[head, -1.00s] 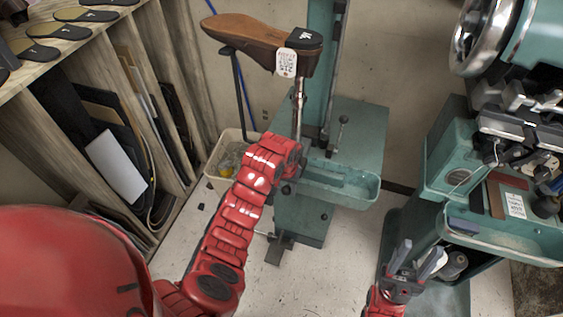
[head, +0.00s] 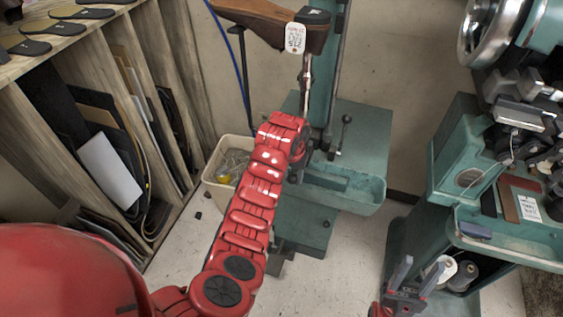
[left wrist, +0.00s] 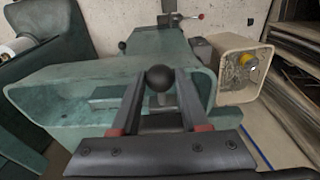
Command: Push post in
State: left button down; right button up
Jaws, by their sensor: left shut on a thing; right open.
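In the head view a metal post (head: 307,75) stands under a brown shoe (head: 262,18) with a white tag, beside a tall green column (head: 334,65). I cannot tell which of these is the task's post. My left gripper is hidden by my red left arm in the head view. In the left wrist view its fingers (left wrist: 160,80) are shut on a round black knob (left wrist: 160,77), above the green machine's tray. My right gripper (head: 411,275) is open and empty at the lower right, apart from the machines.
The green tray (head: 352,190) sits just right of my left arm. A cream bin (head: 212,180) stands left of it. Wooden shelves (head: 95,55) with sheets fill the left side. A green stitching machine (head: 460,150) stands at right. Some floor is clear between.

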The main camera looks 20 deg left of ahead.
pick_arm(q)
jog(key=shift+w+f+b, duration=0.1)
jog(key=shift+w+b, duration=1.1)
jog(key=shift+b, duration=0.15)
jog(key=w+b, duration=0.2)
jog(key=shift+w+d+b, duration=0.1)
jog(key=shift+w+b, duration=0.2)
jog(key=shift+b, duration=0.05)
jog(key=shift+w, duration=0.1)
jog(key=shift+c, duration=1.2)
grip_release()
